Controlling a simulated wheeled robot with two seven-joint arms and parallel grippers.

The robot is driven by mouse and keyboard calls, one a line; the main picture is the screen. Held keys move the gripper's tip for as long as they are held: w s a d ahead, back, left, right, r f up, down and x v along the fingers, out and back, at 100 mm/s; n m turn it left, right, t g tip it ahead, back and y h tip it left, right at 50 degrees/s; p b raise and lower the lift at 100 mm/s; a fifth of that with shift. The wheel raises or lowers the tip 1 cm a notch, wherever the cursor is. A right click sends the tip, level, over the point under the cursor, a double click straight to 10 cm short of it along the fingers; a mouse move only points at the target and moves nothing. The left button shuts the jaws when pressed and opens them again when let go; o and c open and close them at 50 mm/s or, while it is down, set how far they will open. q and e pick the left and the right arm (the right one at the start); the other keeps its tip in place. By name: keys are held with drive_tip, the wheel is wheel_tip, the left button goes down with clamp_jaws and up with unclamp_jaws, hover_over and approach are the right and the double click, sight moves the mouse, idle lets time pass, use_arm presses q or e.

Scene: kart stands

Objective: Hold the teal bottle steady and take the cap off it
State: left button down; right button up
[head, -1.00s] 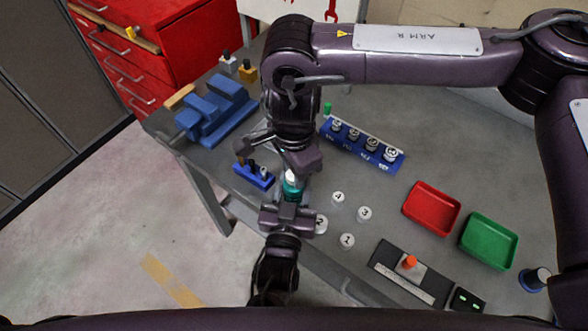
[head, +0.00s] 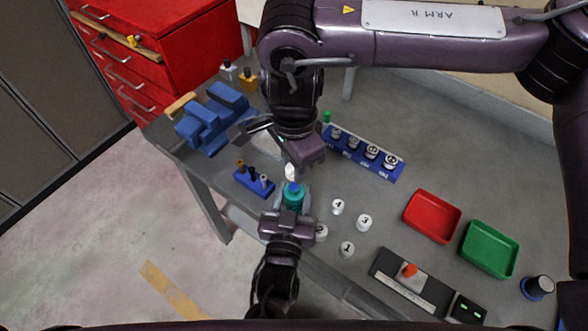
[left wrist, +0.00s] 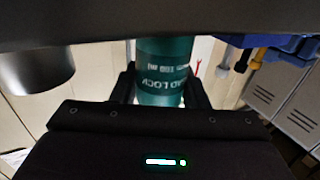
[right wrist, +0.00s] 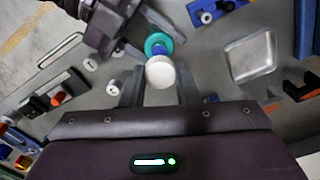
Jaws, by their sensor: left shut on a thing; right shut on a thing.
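The teal bottle (head: 293,197) stands upright near the front edge of the grey bench, and its blue neck is bare on top. My left gripper (head: 291,211) is shut around its body; the left wrist view shows the teal body (left wrist: 164,70) with printed lettering between the fingers. My right gripper (head: 291,166) is shut on the white cap (head: 290,173) and holds it just above the bottle. In the right wrist view the cap (right wrist: 160,73) is between the fingertips, with the teal bottle (right wrist: 158,45) and blue neck beyond it.
A blue holder (head: 254,182) with small tools is left of the bottle, and a blue vise (head: 212,118) is behind it. White numbered pieces (head: 364,222) lie to the right. A blue rack (head: 362,152), red tray (head: 432,216) and green tray (head: 489,247) are further right.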

use_arm(q)
drive_tip(key=c, duration=0.7)
unclamp_jaws()
drive_tip(key=shift+c, duration=0.2)
